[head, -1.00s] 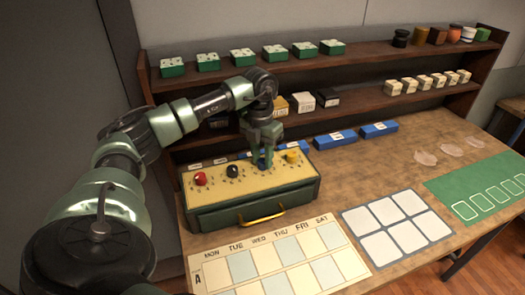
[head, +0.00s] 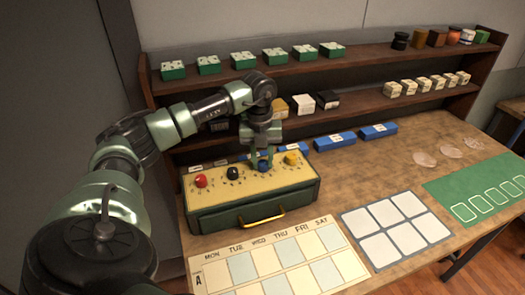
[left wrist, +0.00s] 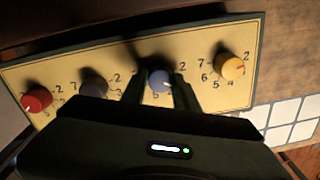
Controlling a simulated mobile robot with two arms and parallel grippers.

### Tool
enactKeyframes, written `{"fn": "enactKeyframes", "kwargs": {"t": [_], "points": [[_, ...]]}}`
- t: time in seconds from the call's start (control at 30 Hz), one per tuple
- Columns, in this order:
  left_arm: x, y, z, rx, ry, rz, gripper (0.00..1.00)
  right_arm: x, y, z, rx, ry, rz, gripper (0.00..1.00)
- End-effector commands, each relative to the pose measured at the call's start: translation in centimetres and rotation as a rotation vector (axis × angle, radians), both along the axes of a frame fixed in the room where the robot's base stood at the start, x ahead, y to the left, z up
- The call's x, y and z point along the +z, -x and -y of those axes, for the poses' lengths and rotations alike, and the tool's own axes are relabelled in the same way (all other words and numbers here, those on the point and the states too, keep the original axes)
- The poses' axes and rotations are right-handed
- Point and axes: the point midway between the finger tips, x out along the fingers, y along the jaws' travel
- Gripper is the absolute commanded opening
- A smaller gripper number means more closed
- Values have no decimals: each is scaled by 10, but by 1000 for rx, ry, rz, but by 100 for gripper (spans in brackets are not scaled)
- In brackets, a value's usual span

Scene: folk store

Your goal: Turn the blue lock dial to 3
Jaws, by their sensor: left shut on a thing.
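The lock box (head: 250,205) is green with a yellow top plate that carries a row of four-colour dials. The blue dial (head: 264,165) is third from the left; it also shows in the left wrist view (left wrist: 159,81). My left gripper (head: 262,159) reaches down from above and is shut on the blue dial, one finger on each side. In the wrist view, a light mark on the dial faces the lower right; the fingers hide part of its numbers, so I cannot tell the exact number. My right gripper is not in view.
The red (head: 200,181), black (head: 233,173) and yellow (head: 291,158) dials stand on the same plate. A yellow handle (head: 263,216) is on the box front. A calendar sheet (head: 280,262) lies before it. Blue boxes (head: 335,139) and shelves (head: 370,112) stand behind.

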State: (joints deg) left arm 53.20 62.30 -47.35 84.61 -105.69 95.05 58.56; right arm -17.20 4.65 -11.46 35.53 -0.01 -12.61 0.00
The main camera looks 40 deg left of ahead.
Motion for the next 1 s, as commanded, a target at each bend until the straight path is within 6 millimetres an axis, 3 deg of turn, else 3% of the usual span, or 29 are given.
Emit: {"fn": "enactKeyframes", "kwargs": {"t": [0.43, 0.47, 0.5, 0.53, 1.0], "points": [[2, -2, -1, 10, -2, 7, 0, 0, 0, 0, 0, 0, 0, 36], [2, -2, -1, 10, -2, 7, 35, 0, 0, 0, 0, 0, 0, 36], [2, -2, -1, 9, -2, 8, 46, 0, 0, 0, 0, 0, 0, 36], [2, -2, -1, 9, -1, 7, 51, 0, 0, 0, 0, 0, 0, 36], [0, 0, 0, 4, 0, 1, 51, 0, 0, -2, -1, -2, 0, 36]]}}
